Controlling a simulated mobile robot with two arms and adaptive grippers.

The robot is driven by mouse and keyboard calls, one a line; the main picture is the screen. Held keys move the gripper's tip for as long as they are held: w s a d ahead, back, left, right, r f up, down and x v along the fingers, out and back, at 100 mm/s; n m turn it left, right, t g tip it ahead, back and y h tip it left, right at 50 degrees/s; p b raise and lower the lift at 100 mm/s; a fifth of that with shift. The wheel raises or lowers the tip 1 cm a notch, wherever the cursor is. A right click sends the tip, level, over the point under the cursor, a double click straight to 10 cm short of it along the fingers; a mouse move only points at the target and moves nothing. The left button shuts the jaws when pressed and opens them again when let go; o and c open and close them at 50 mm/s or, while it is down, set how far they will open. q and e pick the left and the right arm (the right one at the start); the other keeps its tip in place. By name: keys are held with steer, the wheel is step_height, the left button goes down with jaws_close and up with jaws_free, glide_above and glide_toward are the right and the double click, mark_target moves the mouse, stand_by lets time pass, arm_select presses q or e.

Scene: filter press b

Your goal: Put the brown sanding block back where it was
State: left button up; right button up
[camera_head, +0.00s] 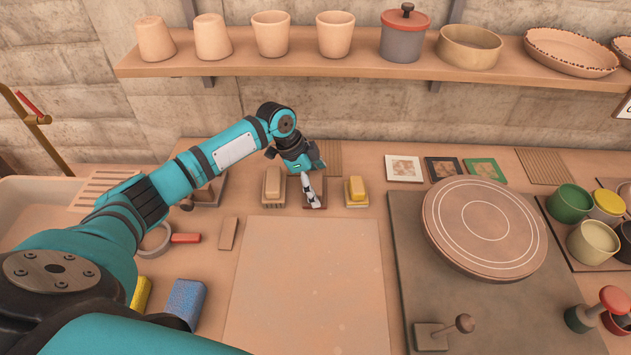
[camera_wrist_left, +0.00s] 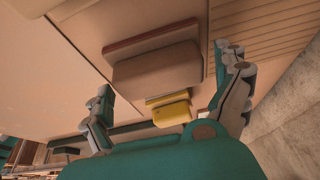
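The brown sanding block (camera_wrist_left: 157,75) lies on a reddish-brown base (camera_wrist_left: 150,40) in the left wrist view. In the head view only a brown patch of this spot (camera_head: 319,201) shows, between a beige block (camera_head: 273,182) and a yellow block (camera_head: 357,188). My left gripper (camera_head: 312,192) is over this middle spot and hides most of it. In the wrist view its fingers (camera_wrist_left: 163,72) are spread on either side of the brown block, with a gap at the right finger; contact at the left finger is unclear. The yellow block (camera_wrist_left: 172,112) shows beyond. My right gripper is out of view.
A large pale board (camera_head: 305,285) lies clear in front. A round turntable (camera_head: 485,228) stands to the right, with several cups beyond it. Small tiles (camera_head: 404,169) lie behind. A shelf (camera_head: 330,65) with pots runs above. A blue sponge (camera_head: 186,301) lies at the lower left.

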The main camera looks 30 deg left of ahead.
mark_target(269, 180)
arm_select(q)
steer(key=shift+r, duration=0.1)
steer(key=shift+r, duration=0.2)
steer(key=b+v, duration=0.1)
steer(key=v, duration=0.3)
steer(key=shift+a+r, duration=0.2)
steer(key=shift+r, duration=0.1)
steer(key=s+a+b, duration=0.1)
steer(key=a, duration=0.2)
steer(key=s+a, duration=0.2)
steer(key=a, duration=0.1)
steer(key=s+a+b, duration=0.1)
steer(key=s+a, duration=0.1)
steer(key=a, duration=0.1)
steer(key=shift+s+a+f+b, duration=0.15)
steer(key=shift+s+a+b, duration=0.05)
steer(key=shift+s+b, duration=0.1)
steer(key=shift+s+a, duration=0.25)
steer(key=shift+a, duration=0.2)
